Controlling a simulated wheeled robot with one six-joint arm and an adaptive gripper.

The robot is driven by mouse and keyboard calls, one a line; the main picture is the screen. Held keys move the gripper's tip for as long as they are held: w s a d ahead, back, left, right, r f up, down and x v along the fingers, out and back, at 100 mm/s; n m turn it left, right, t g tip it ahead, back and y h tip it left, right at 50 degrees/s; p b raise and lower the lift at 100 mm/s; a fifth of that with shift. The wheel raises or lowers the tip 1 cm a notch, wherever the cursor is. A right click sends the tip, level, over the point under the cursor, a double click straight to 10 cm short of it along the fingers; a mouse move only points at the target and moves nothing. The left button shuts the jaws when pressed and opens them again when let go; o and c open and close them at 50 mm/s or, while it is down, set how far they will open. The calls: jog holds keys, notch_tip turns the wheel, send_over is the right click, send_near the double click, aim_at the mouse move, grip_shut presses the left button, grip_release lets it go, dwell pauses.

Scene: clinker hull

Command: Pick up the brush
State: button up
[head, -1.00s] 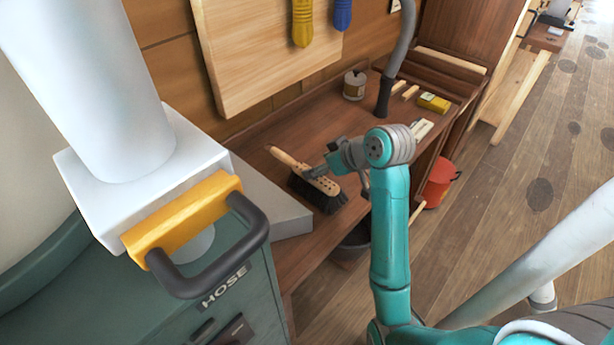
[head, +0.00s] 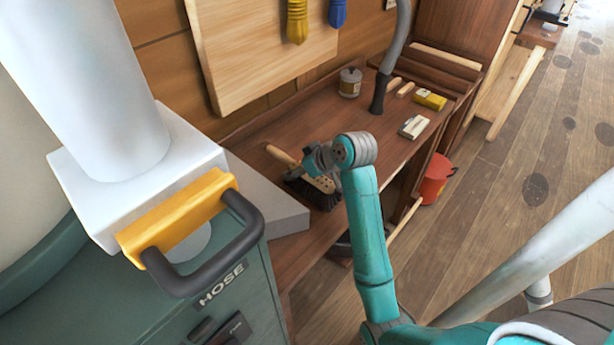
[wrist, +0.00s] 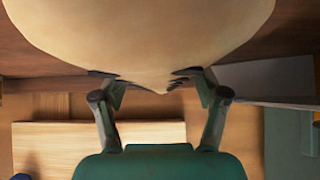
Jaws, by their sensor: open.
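The brush (head: 323,184) lies on the brown wooden bench, with a pale wooden back and handle and dark bristles. Its handle (head: 279,154) points to the upper left. My gripper (head: 309,160) is at the brush, near where the handle meets the back, and hides part of it. In the wrist view, a large pale wooden shape, which looks like the brush (wrist: 150,40) very close up, fills the top. My open gripper (wrist: 153,78) has one finger on each side of its lower tip. I cannot tell whether the fingers touch it.
A grey slab (head: 268,205) lies left of the brush. A grey hose (head: 387,75), a jar (head: 350,83), a white-topped block (head: 414,127) and a yellow block (head: 430,100) are farther back on the bench (head: 365,145). A red bucket (head: 435,180) stands below at right.

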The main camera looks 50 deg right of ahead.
aim_at(299, 165)
jog(key=c, duration=1.3)
notch_tip(299, 165, up, 10)
jog(key=shift+r, duration=0.1)
jog(key=shift+c, duration=0.2)
